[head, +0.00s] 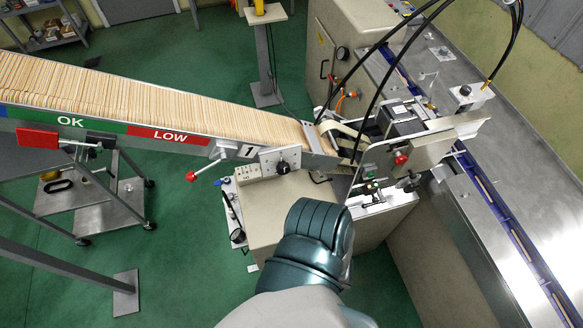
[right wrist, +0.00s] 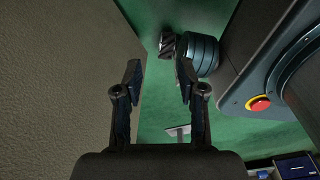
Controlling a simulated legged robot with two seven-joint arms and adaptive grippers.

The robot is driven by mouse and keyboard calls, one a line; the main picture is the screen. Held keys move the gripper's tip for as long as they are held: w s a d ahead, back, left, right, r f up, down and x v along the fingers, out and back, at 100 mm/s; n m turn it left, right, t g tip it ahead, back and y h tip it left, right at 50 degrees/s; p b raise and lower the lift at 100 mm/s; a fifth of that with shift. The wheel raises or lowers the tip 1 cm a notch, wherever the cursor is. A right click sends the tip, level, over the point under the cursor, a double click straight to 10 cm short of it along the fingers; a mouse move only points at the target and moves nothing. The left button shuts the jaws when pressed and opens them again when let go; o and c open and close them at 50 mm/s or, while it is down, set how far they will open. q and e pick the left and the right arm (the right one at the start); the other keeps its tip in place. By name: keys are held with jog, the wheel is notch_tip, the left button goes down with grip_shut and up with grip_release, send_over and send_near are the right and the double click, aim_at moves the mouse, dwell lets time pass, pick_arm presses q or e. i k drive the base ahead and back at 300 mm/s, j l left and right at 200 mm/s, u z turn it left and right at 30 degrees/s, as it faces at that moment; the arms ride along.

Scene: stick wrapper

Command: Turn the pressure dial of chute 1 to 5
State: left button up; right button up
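Chute 1 (head: 150,105) is a long sloping channel filled with wooden sticks, with a "1" label (head: 250,151) near its lower end. A black round dial (head: 283,167) sits on a light plate (head: 268,157) beside that label. Its setting is too small to read. One of my teal and white arms rises from the bottom of the head view, below and right of the dial, with no fingers visible there. My right gripper (right wrist: 157,82) is open and empty in the right wrist view, near a beige surface (right wrist: 65,70). The dial does not show there. My left gripper is not visible.
A red-knobbed lever (head: 191,176) sticks out left of the dial. A beige cabinet (head: 280,218) stands below the chute end. Black cables (head: 377,95) hang over the machine at the right. A wheeled cart (head: 95,200) stands at left; green floor lies between.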

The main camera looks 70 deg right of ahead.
aim_at(283, 168)
jog(key=l+z, duration=0.1)
jog(key=z, duration=1.85)
